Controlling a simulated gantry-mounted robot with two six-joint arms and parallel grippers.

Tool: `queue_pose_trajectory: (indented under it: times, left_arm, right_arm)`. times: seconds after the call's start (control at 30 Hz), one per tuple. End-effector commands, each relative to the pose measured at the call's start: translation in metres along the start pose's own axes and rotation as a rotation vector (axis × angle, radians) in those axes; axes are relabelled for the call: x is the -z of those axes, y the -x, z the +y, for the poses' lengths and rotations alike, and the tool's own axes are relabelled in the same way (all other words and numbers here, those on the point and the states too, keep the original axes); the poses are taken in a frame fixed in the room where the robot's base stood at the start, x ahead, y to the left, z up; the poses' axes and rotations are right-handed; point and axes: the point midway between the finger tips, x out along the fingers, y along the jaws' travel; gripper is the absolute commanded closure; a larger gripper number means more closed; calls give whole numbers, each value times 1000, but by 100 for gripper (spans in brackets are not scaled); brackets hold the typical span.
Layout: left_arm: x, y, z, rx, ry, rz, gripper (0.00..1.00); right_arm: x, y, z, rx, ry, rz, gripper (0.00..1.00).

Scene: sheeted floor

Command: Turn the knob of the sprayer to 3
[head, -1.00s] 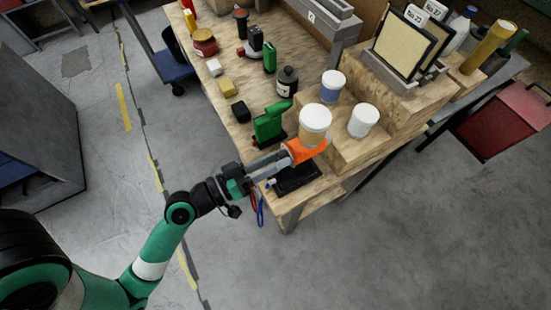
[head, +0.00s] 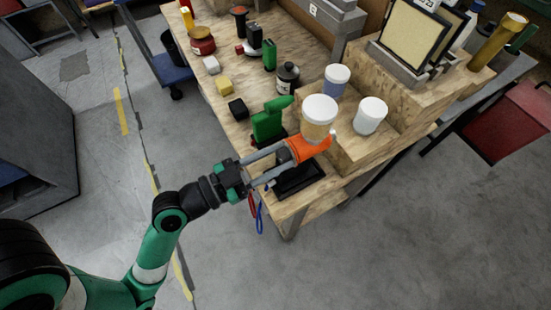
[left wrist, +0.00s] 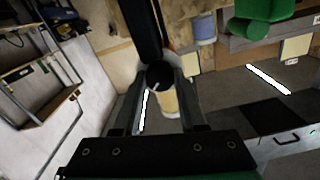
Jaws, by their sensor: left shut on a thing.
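The sprayer (head: 309,148) has an orange body and a yellowish cup with a white lid on top. It is at the near right of the workbench, with its lower part partly hidden. My left gripper (head: 284,160) reaches it from the left, its two fingers on either side of the sprayer's rear end. In the left wrist view the fingers are shut on a dark round knob (left wrist: 158,76), with the cup (left wrist: 168,101) beyond it. The number marks on the knob cannot be read. My right gripper is in neither current view.
A black tray (head: 318,171) lies under the sprayer on the wooden workbench (head: 215,111). A green tool (head: 267,122) stands close behind. White-lidded jars, including one (head: 370,115) to the right, sit on the wooden step. Open floor lies in front of the bench.

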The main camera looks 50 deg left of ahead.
Motion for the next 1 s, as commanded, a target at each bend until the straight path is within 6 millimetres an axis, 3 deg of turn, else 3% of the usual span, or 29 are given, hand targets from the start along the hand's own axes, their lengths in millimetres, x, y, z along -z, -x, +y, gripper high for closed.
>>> queue_pose_trajectory:
  times: [0.37,0.87,0.9,1.0]
  left_arm:
    - [-1,0,0,-1,-166,-4,100]
    - [-1,0,0,-1,-190,-4,100]
    - [-1,0,0,-1,-190,-4,57]
    - [-1,0,0,-1,-189,-3,39]
  right_arm:
    - [-2,2,0,0,0,0,55]
    - [-2,2,0,0,0,0,55]
    - [-2,2,0,0,0,0,55]
    - [-2,2,0,0,0,0,55]
